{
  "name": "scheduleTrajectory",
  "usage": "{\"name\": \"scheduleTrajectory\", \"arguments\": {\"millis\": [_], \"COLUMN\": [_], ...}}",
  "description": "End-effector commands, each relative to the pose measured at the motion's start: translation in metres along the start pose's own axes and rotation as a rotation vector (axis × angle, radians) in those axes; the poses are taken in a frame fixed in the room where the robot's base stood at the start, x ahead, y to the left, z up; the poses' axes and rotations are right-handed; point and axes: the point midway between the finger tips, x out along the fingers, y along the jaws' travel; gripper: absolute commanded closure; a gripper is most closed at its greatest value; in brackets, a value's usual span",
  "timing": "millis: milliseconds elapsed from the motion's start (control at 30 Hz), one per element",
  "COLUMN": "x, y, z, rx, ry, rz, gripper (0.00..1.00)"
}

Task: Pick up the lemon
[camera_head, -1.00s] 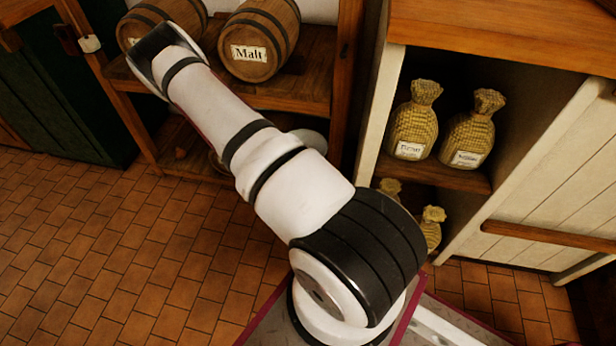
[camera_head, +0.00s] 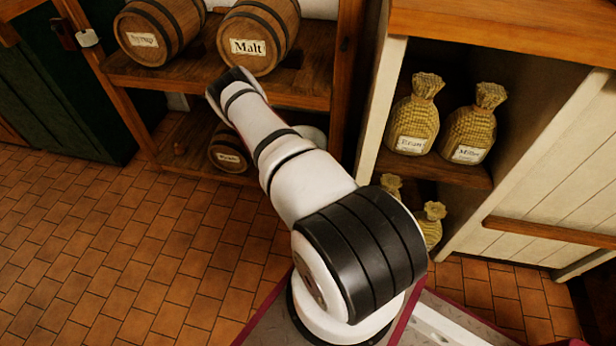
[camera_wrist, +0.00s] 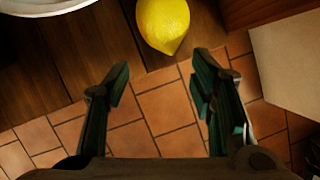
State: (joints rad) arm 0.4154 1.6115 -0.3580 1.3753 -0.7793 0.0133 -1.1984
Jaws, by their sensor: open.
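The yellow lemon (camera_wrist: 163,24) lies on a dark wooden shelf (camera_wrist: 98,52) at the top of the wrist view, close to the shelf's front edge. Its top is cut off by the frame. My gripper (camera_wrist: 160,80) is open and empty, with its two fingers apart over the tiled floor in the picture. The lemon is beyond the fingertips, roughly in line with the gap between them, and not touched. In the head view the lemon and the gripper do not show; my arm reaches toward the barrel shelves.
A white round dish (camera_wrist: 45,5) is left of the lemon. A pale panel (camera_wrist: 285,55) stands at the right. The head view shows a Malt barrel (camera_head: 258,38) on the upper shelf, a small barrel (camera_head: 228,152) below, and sacks (camera_head: 414,115) at right. The tiled floor (camera_head: 110,240) is clear.

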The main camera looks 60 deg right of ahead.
Motion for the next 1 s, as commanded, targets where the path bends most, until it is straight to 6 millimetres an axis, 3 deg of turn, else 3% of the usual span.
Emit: {"name": "scheduleTrajectory", "arguments": {"millis": [233, 467, 667, 967, 1000], "x": [0.005, 0.019, 0.044, 0.046, 0.046], "y": [-0.001, -0.003, -0.003, -0.003, -0.003], "z": [0.013, 0.043, 0.041, 0.042, 0.042], "rx": [0.003, 0.007, 0.002, 0.0, 0.0], "ry": [-0.001, -0.001, 0.0, -0.001, -0.001], "rz": [0.001, 0.001, 0.0, 0.0, 0.0], "gripper": [0.5, 0.5, 0.5, 0.5, 0.57]}}
